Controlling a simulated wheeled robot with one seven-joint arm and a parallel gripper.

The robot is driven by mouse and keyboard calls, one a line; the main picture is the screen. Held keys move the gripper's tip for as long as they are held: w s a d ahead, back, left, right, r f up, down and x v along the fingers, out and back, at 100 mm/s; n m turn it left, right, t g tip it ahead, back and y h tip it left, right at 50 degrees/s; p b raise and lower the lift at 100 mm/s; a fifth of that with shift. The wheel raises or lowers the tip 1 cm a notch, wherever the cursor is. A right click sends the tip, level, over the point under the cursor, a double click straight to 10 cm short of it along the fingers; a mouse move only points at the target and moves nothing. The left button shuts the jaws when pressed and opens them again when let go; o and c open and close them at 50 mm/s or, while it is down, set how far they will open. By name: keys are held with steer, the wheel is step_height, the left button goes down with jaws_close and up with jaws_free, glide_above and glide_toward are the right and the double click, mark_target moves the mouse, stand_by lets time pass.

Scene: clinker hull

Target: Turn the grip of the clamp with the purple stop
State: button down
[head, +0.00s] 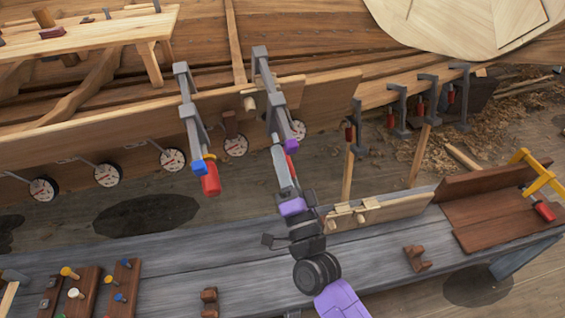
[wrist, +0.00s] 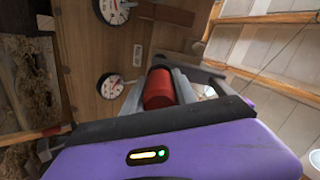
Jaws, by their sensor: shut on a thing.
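The clamp (head: 269,84) with the purple stop (head: 298,130) is a grey bar clamp hung on the plank edge of the hull, left of the middle in the head view. Its red grip (head: 291,147) shows only in part, with my gripper (head: 284,162) hiding the rest. In the wrist view the red grip (wrist: 160,88) stands between the grey fingers of my gripper (wrist: 165,85), which are shut on it. The purple stop cannot be made out in the wrist view.
A similar clamp (head: 187,115) with a blue stop (head: 198,168) and red grip (head: 210,180) hangs close to the left. Round dials (head: 172,160) line the plank. The grey bench (head: 240,262) is below my arm. Several more clamps (head: 398,108) hang at the right.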

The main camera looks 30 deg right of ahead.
steer(key=shift+f+m, duration=0.2)
steer(key=shift+m, duration=0.2)
steer(key=c, duration=1)
jaws_free()
steer(key=shift+r, duration=0.1)
steer(key=shift+o, duration=0.2)
steer(key=shift+s, duration=0.1)
steer(key=b+v, duration=0.1)
steer(key=v, duration=0.6)
steer(key=shift+s, duration=0.3)
steer(key=shift+a, duration=0.1)
